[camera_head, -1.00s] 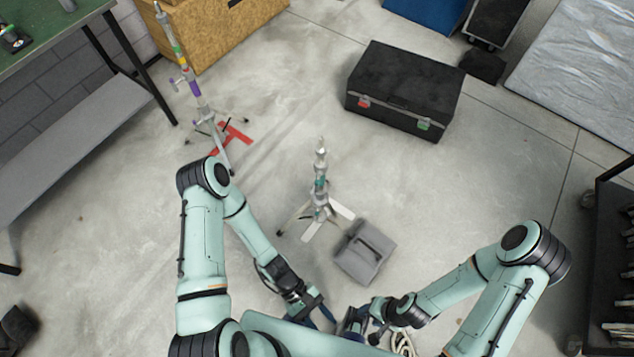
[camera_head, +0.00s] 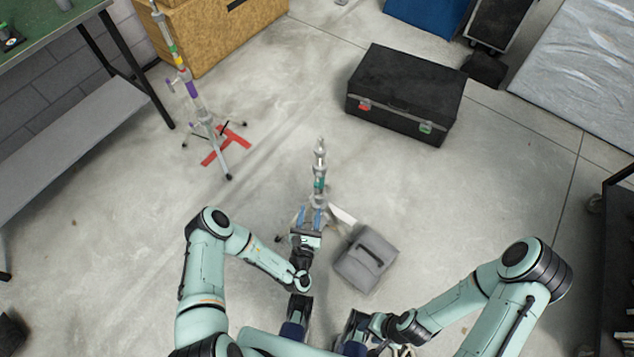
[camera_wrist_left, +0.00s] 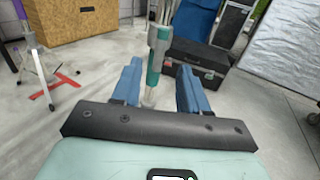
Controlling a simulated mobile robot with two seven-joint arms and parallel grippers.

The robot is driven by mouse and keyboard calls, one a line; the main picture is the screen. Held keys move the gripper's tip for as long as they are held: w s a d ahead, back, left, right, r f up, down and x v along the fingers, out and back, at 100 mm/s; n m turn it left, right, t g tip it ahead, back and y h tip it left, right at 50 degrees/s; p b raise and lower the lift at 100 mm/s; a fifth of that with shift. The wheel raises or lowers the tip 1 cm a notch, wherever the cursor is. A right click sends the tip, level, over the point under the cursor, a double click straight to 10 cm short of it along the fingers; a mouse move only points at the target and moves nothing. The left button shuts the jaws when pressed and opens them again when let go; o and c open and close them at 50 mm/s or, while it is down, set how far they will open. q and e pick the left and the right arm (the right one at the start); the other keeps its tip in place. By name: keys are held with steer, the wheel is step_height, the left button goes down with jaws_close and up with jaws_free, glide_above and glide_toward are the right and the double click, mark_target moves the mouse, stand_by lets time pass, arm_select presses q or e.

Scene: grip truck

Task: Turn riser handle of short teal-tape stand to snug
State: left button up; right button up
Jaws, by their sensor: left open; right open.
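The short stand (camera_head: 320,165) with a teal tape band stands upright on the floor in the middle of the head view. Its teal band and grey column also show in the left wrist view (camera_wrist_left: 153,68), between my finger tips. My left gripper (camera_head: 310,214) is open, its blue fingers pointing at the stand's lower column from the near side. I see nothing clamped in it. The riser handle is too small to make out clearly. My right gripper (camera_head: 352,330) is low near my base, away from the stand, partly hidden by my arm.
A grey bag (camera_head: 366,260) lies on the floor right of the stand's base. A black case (camera_head: 405,90) is behind it. A taller stand with coloured bands (camera_head: 192,88) stands at left over red floor tape (camera_head: 226,146). The floor left of the short stand is clear.

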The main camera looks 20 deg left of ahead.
mark_target(315, 189)
arm_select(q)
steer(key=w, duration=0.4)
steer(key=w+b, duration=0.1)
steer(key=w, duration=0.3)
steer(key=w+a, duration=0.1)
steer(key=w, duration=0.3)
steer(key=shift+a, duration=0.1)
jaws_close()
